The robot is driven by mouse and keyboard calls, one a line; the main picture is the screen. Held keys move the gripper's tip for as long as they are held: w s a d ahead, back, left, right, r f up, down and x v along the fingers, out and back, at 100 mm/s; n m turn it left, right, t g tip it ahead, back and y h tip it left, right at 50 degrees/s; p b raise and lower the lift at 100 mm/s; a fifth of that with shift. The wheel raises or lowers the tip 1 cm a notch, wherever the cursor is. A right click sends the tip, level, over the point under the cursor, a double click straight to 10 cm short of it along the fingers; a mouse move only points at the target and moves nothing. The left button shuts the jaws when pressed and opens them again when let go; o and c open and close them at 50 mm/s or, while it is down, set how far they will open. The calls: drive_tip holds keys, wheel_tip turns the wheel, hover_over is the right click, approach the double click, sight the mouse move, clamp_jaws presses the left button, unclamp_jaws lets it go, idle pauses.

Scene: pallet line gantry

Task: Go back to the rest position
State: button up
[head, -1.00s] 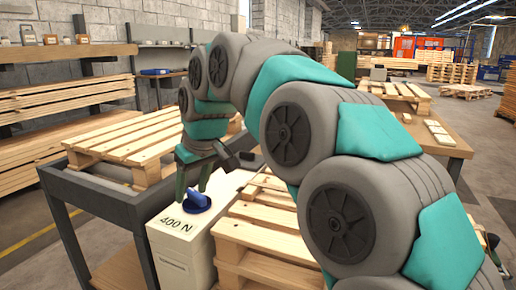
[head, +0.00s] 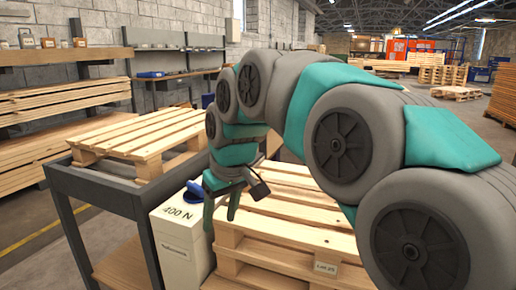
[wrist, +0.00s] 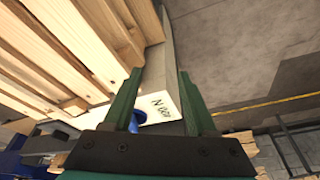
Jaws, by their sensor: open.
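My gripper (head: 222,208) hangs at the end of my arm in the head view, beside the white box marked "400 N" (head: 177,246) and in front of the stacked pallets. In the wrist view my gripper (wrist: 160,92) has its two green fingers spread apart, with nothing held between them. The white box (wrist: 160,108) shows beyond the fingers there.
A wooden pallet (head: 140,137) lies on a dark-framed table (head: 118,196) at left. Stacked pallets (head: 285,245) stand right of the box, close below my arm. Open floor lies at the far right.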

drive_tip(key=s+d+f+m+g, duration=0.1)
drive_tip(key=s+d+f+m, duration=0.1)
drive_tip(key=s+d+f, duration=0.4)
drive_tip(key=s+d+f+m+g+h, duration=0.1)
drive_tip(key=s+d+f+m, duration=0.2)
drive_tip(key=s+d+f, duration=0.3)
drive_tip(key=s+d+f+m+g+h, duration=0.1)
drive_tip(key=s+d+f+m+g, duration=0.1)
drive_tip(key=s+d+f, duration=0.4)
drive_tip(key=s+d+m, duration=0.1)
drive_tip(key=s+d, duration=0.3)
drive_tip(key=s, duration=0.6)
drive_tip(key=shift+s+d+f, duration=0.2)
drive_tip(key=shift+s+d, duration=0.05)
drive_tip(key=shift+d, duration=0.15)
drive_tip(key=shift+w+r, duration=0.1)
